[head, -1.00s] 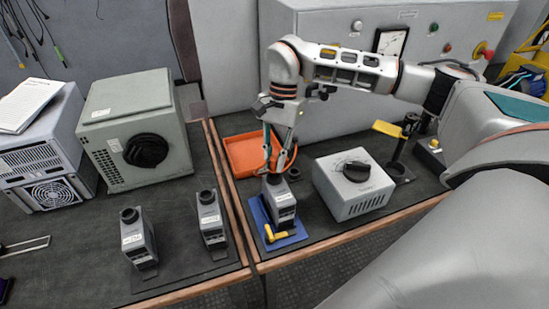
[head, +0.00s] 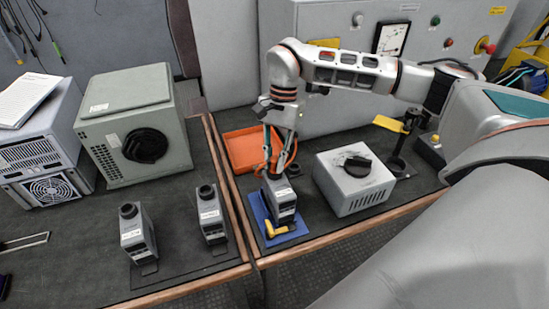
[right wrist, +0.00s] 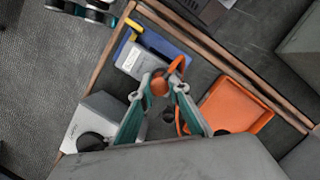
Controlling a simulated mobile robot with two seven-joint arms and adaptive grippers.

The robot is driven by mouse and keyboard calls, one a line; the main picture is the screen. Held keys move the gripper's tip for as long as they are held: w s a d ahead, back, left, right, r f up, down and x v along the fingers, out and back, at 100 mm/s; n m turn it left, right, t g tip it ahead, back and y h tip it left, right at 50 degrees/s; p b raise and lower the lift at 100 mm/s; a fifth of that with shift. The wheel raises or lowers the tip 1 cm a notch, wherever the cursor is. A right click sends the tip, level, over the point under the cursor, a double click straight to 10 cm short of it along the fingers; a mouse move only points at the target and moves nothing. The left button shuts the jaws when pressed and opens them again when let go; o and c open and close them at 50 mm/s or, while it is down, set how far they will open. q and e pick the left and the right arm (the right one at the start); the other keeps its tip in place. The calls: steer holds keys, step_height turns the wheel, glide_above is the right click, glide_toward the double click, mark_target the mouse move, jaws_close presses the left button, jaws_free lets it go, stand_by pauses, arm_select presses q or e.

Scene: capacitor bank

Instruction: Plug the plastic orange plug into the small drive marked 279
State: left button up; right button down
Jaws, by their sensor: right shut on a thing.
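My right gripper (head: 272,172) is shut on the orange plug (right wrist: 160,84), which sits between its teal fingertips in the right wrist view. An orange cable (right wrist: 177,66) loops from it. The fingertips point down over the top of a small grey drive (head: 280,199) on a blue mat (head: 258,215). The same drive shows in the right wrist view (right wrist: 141,62), just beyond the plug. Whether the plug touches it I cannot tell. Two similar small drives stand to the left, one nearer (head: 136,236) and one nearer the table gap (head: 210,215). Their markings are too small to read.
An orange tray (head: 243,150) lies behind the gripper. A grey box with a black knob (head: 350,190) stands to the right. A yellow handle (head: 277,231) lies on the mat's front. A large grey unit (head: 130,115) stands at left, and a tall panel (head: 345,90) at the back.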

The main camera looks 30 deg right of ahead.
steer(key=c, duration=1.8)
jaws_free()
steer(key=shift+c, duration=0.2)
steer(key=v, duration=1.1)
steer(key=shift+r, duration=0.4)
